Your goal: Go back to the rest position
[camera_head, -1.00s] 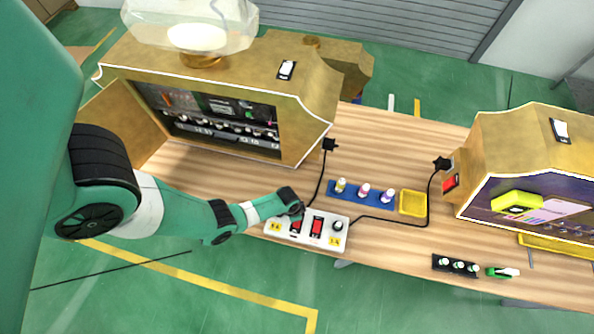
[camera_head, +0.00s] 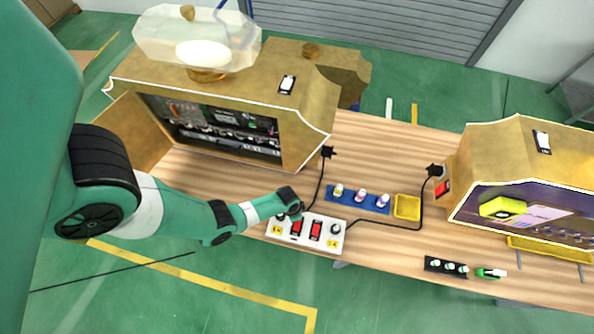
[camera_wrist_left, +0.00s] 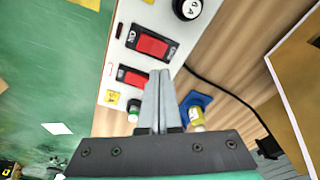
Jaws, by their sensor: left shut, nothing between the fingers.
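My left gripper (camera_head: 296,212) is at the white power strip (camera_head: 322,245), over its upper left part, at the end of the green arm. In the left wrist view, the left gripper's two fingers (camera_wrist_left: 160,73) are together with nothing between them. Their tips lie in front of the strip beside its red switches (camera_wrist_left: 152,45). I cannot tell whether they touch it. My right gripper is not in view.
A gold vending machine (camera_head: 250,95) with an open door stands at the left. Another gold machine (camera_head: 500,160) stands at the right. A blue tray (camera_head: 375,207) with small bottles, a yellow tray (camera_head: 407,207) and black cables lie on the wooden table (camera_head: 375,130).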

